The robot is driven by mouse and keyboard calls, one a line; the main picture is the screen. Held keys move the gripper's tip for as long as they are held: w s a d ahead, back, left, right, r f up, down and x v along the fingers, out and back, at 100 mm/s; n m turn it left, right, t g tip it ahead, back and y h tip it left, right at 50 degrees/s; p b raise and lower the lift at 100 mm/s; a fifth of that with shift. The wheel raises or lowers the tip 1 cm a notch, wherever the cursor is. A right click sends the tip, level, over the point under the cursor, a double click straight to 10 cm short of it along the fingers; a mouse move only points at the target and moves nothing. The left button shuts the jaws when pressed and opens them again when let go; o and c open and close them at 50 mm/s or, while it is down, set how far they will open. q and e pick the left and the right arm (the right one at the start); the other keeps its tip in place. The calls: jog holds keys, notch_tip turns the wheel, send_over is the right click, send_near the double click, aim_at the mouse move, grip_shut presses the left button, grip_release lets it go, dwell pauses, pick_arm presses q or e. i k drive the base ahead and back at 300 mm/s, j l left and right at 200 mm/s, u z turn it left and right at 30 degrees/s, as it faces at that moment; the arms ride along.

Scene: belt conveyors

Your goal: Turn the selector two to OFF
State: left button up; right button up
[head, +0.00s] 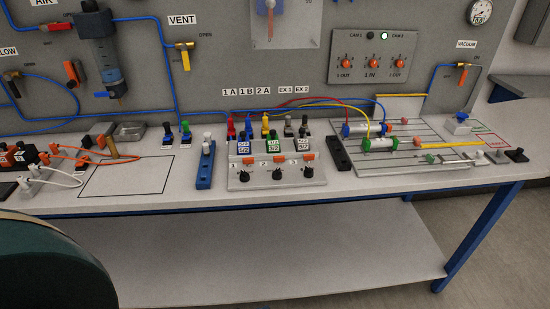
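A light grey panel box (236,184) stands on the bench near the middle, with a row of three black knobs along its front. They are numbered 1, 2 and 3 from left to right. The middle knob, selector two (278,173), sits below the label 2 and an orange switch (280,158). Knob 1 (244,176) is on its left and knob 3 (310,171) on its right. The knob's pointer direction and any OFF marking are too small to read. Neither gripper is in view.
A blue block with a white plug (205,165) stands left of the box. A black strip (338,154) and a grooved plate with cylinders (425,166) are on its right. Colored hoses (318,101) arch behind it. The bench strip before the box is clear.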

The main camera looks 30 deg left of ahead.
aim_at(276, 175)
jog(key=u, duration=0.85)
jog(key=j+z, duration=0.15)
jog(key=j, duration=0.15)
jog(key=k+j+z, duration=0.15)
jog(key=j, duration=0.15)
